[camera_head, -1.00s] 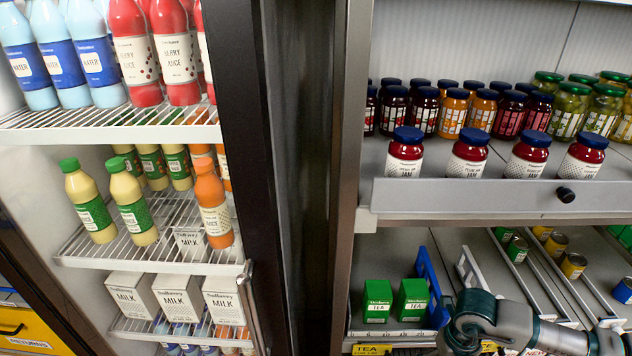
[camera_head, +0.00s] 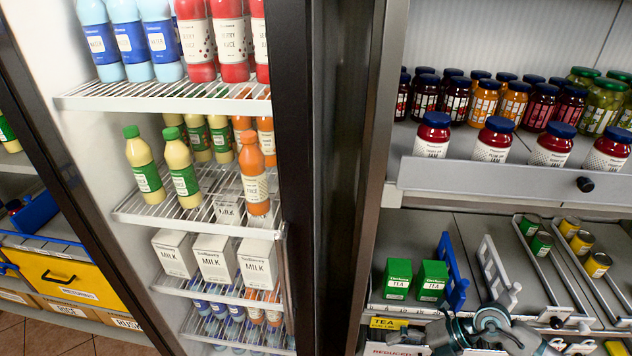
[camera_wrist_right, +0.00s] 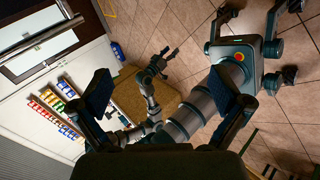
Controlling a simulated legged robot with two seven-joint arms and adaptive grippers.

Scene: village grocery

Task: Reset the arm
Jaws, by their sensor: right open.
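My right gripper (camera_wrist_right: 165,95) is open in the right wrist view, with its two dark fingers wide apart and nothing held between them. Past the fingers the wrist view looks onto tiled floor and parts of my own body. A small arm end (camera_wrist_right: 160,62) there looks like my left gripper, but its jaws are too small to read. In the head view, grey and teal arm links (camera_head: 490,325) of mine reach in at the bottom right, in front of the lower shelf. No fingertips show clearly there.
An open cooler on the left holds bottles and milk cartons (camera_head: 215,260). A dark upright post (camera_head: 340,180) divides it from shelves with jam jars (camera_head: 497,140), green tea boxes (camera_head: 398,278) and cans. A yellow bin (camera_head: 70,285) stands at far left.

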